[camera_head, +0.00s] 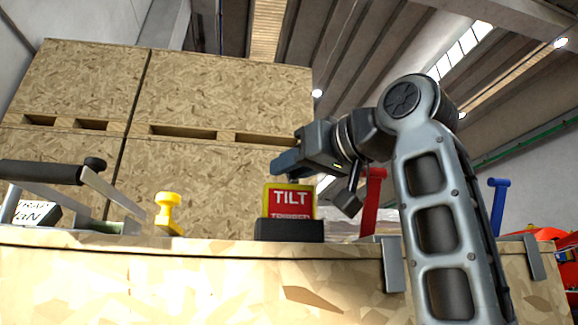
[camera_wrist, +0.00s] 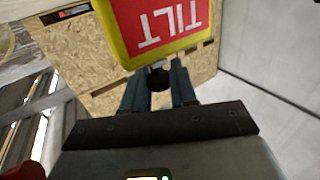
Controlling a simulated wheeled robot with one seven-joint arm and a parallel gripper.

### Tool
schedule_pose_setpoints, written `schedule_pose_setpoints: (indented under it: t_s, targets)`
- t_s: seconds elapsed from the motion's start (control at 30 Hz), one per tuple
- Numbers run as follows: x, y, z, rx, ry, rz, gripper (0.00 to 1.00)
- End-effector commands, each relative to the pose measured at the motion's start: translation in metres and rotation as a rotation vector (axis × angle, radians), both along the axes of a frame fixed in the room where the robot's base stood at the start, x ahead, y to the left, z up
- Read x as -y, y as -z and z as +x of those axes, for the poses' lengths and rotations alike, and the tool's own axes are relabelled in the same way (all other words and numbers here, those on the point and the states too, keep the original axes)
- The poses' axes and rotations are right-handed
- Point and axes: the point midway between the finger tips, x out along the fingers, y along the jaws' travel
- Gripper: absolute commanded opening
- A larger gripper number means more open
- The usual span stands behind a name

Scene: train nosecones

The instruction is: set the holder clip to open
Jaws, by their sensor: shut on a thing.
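A red TILT sign in a yellow frame (camera_head: 289,199) stands upright in a black holder base (camera_head: 289,230) on the crate top. It fills the top of the wrist view (camera_wrist: 166,25). My gripper (camera_head: 284,168) is just above the sign's top edge. In the wrist view its two fingers (camera_wrist: 159,84) are shut on a small dark round knob (camera_wrist: 157,78) at the sign's edge. I cannot tell whether this knob belongs to the holder clip. The clip's position is hidden by the fingers and the sign.
A yellow knob handle (camera_head: 168,212), a black-gripped lever (camera_head: 45,172) and a text plate (camera_head: 34,212) are on the left. A red handle (camera_head: 373,200) and a blue handle (camera_head: 498,205) are on the right. Large chipboard crates (camera_head: 215,95) stand behind.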

Motion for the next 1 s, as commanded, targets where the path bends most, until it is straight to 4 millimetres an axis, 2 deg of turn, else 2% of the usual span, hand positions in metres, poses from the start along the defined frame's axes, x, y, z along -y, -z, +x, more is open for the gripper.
schedule_pose_setpoints:
  t_s: [0.27,0.3,0.47,0.77,1.0]
  targets:
    - [0.001,0.000,0.000,0.001,-0.001,0.002,0.00]
    - [0.001,0.000,0.000,0.001,-0.001,0.002,0.31]
    - [0.000,0.000,0.000,0.000,-0.001,0.001,0.46]
    - [0.002,0.000,-0.002,0.001,-0.001,0.001,0.47]
    - [0.026,0.002,-0.023,0.003,0.001,0.002,0.47]
